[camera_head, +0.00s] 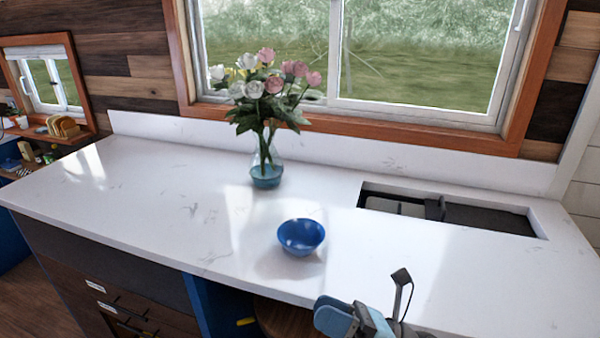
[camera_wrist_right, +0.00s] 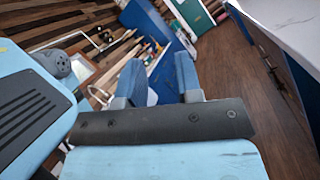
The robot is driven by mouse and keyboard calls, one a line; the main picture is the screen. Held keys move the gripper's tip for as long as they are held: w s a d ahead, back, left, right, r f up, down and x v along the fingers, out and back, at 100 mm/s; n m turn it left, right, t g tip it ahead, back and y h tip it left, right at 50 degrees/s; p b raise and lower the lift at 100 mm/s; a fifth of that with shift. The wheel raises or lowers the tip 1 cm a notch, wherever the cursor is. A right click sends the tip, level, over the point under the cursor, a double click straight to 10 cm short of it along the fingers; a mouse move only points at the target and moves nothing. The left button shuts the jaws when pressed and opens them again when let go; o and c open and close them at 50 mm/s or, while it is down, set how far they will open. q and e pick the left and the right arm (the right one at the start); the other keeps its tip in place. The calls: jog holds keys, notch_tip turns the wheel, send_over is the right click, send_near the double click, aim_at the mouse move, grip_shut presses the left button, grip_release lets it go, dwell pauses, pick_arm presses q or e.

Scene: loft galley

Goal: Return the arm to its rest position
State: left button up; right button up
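My right gripper (camera_head: 352,318) shows at the bottom edge of the head view, in front of the counter's front edge and to the lower right of the blue bowl. In the right wrist view its two blue fingers (camera_wrist_right: 159,76) stand apart with nothing held between them. The floor and lower cabinets show beyond the fingers. My left gripper is in neither view.
A white counter (camera_head: 130,200) carries a blue bowl (camera_head: 301,237) near its front edge and a glass vase (camera_head: 266,172) of flowers behind. A sink recess (camera_head: 445,215) lies at the right. The counter's left part is clear.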

jog(key=w+d+f+m+t+h, duration=0.1)
jog(key=d+f+m+t+h, duration=0.4)
jog(key=m, duration=0.8)
jog(key=w+d+f+m+t+h, duration=0.1)
jog(key=d+f+m+t+h, duration=0.2)
jog(key=f+m+t+h, duration=0.65)
jog(key=s+d+f+m+g+h, duration=0.2)
jog(key=s+f+m+g, duration=0.3)
jog(key=f+m, duration=0.3)
jog(key=s+d+f+m+g+h, duration=0.2)
jog(key=s+d+f+m+g, duration=0.3)
jog(key=m, duration=0.5)
notch_tip(320, 180, down, 4)
jog(key=s, duration=0.2)
jog(key=shift+s+d+r+p, duration=0.15)
jog(key=shift+s+p, duration=0.2)
jog(key=shift+s, duration=0.05)
jog(key=shift+m, duration=0.25)
